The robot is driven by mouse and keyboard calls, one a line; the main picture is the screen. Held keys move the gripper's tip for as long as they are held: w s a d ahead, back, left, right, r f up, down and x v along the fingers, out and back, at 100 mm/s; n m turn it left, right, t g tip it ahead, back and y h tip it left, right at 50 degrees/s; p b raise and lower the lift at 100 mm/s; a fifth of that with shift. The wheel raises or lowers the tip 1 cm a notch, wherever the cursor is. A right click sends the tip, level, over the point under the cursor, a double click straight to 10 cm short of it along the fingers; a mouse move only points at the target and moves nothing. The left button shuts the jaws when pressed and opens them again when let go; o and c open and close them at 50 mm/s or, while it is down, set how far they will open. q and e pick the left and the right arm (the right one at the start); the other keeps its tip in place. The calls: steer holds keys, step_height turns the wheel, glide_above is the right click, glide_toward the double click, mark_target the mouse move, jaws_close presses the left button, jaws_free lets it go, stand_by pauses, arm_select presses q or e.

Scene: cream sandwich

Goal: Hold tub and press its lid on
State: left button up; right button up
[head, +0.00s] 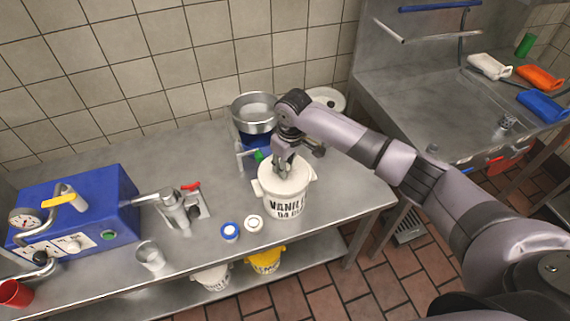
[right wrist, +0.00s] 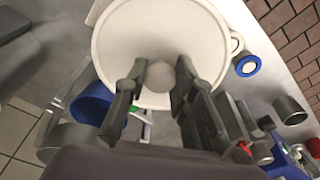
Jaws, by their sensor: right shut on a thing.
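The white tub (head: 287,206) with black "VANIL 04" lettering stands upright near the right end of the steel counter. Its round white lid (head: 296,175) lies over its mouth; I cannot tell whether it is fully seated. My right gripper (head: 283,162) points down from above, shut on the lid's central knob. In the right wrist view, the lid (right wrist: 125,35) fills the upper middle and the knob (right wrist: 184,74) shows by the fingertips. My left gripper is not in view, and no gripper holds the tub's side.
A steel bowl machine (head: 253,112) stands close behind the tub. A blue-rimmed roll (head: 230,231) and a white ring (head: 253,222) lie in front. The counter (head: 340,190) is clear right of the tub.

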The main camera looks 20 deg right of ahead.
steer(key=shift+f+p, duration=0.1)
steer(key=shift+p, duration=0.7)
stand_by(0.7)
stand_by(0.3)
steer(key=o, duration=1.1)
steer(key=shift+o, duration=0.2)
steer(key=o, duration=0.5)
step_height(320, 180, up, 7)
steer(key=p, duration=0.8)
